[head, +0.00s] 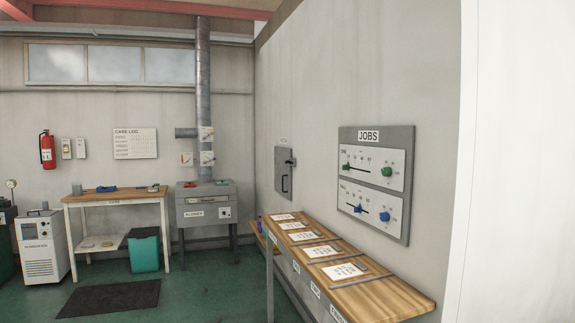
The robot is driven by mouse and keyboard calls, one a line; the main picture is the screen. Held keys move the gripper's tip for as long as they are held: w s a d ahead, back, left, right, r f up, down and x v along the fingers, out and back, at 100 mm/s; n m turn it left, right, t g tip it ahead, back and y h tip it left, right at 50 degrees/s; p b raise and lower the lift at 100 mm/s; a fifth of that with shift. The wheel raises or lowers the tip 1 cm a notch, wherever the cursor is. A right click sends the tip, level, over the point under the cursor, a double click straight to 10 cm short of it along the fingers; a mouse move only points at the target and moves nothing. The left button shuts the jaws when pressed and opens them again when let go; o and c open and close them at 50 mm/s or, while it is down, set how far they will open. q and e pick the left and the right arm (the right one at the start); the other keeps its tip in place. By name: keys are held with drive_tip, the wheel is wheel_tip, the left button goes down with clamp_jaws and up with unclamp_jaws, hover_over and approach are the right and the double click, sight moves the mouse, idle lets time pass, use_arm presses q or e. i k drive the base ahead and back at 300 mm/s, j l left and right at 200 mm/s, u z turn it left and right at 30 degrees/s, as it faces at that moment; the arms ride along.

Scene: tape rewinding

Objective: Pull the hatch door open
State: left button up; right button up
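The hatch door (280,170) is a small grey panel on the right-hand wall, left of the jobs board. A dark vertical handle (285,184) is on its face, and a small latch piece shows at its right edge. The door looks closed against the wall. A small label sits above it, too small to read. Neither of my grippers shows in the head view.
A wooden bench (385,299) with several paper cards runs along the right wall below the hatch. A grey jobs board (376,182) hangs right of it. A blower unit (206,204), worktable (115,197) and teal bin (144,252) stand further back.

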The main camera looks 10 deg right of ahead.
sight(282, 171)
drive_tip(key=i+u, duration=0.3)
drive_tip(key=i, duration=3.95)
